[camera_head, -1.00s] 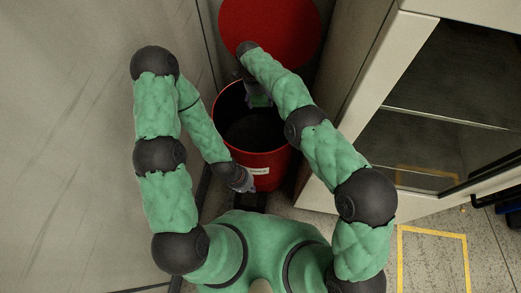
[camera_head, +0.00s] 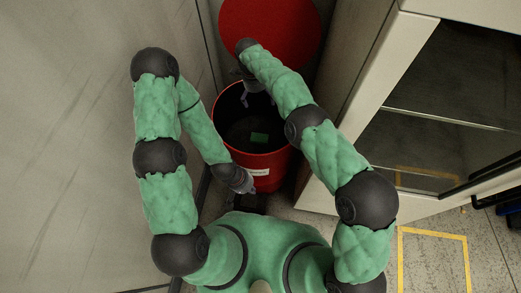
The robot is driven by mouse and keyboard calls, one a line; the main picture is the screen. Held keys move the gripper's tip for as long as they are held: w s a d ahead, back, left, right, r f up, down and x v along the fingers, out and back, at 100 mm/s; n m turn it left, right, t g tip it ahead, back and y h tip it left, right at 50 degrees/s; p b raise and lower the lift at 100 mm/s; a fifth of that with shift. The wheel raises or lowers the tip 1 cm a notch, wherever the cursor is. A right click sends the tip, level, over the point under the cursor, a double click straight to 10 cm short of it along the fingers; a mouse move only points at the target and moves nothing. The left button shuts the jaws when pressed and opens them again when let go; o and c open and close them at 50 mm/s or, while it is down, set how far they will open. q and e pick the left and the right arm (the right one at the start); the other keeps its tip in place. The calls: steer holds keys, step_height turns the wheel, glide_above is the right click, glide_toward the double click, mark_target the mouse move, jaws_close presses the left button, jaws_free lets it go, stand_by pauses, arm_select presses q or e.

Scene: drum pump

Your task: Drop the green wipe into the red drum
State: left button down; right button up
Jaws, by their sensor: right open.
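The red drum (camera_head: 268,178) stands upright and open-topped in the middle of the view, with a white label on its front. The green wipe (camera_head: 259,138) lies inside the drum, low in the dark interior, apart from both grippers. My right gripper (camera_head: 257,95) is over the far part of the drum's opening, open and empty, partly hidden under its own arm. My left gripper (camera_head: 247,188) is outside the drum, near its front left side. Its fingers are too small to tell whether they are open.
A red round lid (camera_head: 270,30) is behind the drum. A pale cabinet (camera_head: 365,90) with a glass front stands close on the right, and a grey wall (camera_head: 70,130) is on the left. Yellow floor marking (camera_head: 432,232) lies at the lower right on open floor.

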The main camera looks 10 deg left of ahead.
step_height(320, 180, up, 10)
steer(key=a, duration=0.1)
steer(key=shift+s+a, duration=0.2)
steer(key=shift+a, duration=0.05)
stand_by(0.4)
